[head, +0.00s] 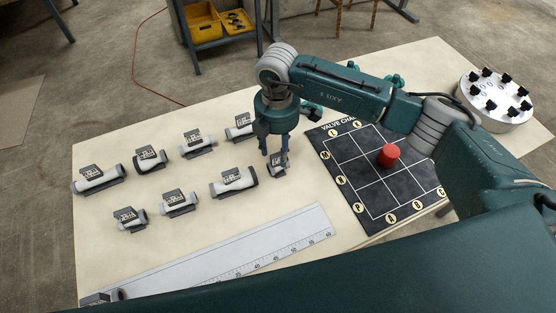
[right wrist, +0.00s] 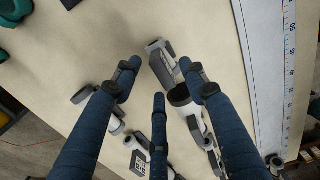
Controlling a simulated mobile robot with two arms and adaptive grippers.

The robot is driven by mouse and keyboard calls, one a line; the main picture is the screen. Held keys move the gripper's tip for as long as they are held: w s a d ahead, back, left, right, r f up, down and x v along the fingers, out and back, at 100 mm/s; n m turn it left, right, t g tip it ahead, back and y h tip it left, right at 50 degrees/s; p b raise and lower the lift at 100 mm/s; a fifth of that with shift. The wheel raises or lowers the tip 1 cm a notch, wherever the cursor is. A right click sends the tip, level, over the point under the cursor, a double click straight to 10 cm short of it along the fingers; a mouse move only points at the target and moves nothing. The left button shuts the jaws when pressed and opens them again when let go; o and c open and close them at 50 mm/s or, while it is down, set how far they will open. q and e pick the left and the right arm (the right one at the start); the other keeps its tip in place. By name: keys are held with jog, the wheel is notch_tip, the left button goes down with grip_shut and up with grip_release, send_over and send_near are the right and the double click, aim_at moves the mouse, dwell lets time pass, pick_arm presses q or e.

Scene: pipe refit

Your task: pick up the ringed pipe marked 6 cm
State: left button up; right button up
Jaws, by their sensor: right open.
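Several light grey pipes with dark tags lie in two rough rows on the table; the tag numbers are too small to read, so I cannot tell which is marked 6 cm. My right gripper (head: 274,152) points down over a short pipe (head: 284,170) at the right end of the front row, partly hidden by the fingers. In the right wrist view the three fingers (right wrist: 160,92) are spread and empty. A tagged pipe (right wrist: 166,48) shows beyond the fingertips, and a black-ringed pipe (right wrist: 182,95) lies partly behind one finger. My left gripper is out of view.
A ruler (head: 230,256) lies along the front of the table. A black valve chart board (head: 348,165) with a red cylinder (head: 388,155) is to the right. A round white holder (head: 495,103) with black knobs stands at the far right. Bare table separates the pipe rows.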

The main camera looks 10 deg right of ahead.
jog(key=shift+f, duration=1.05)
grip_shut()
jog(key=shift+r, duration=0.15)
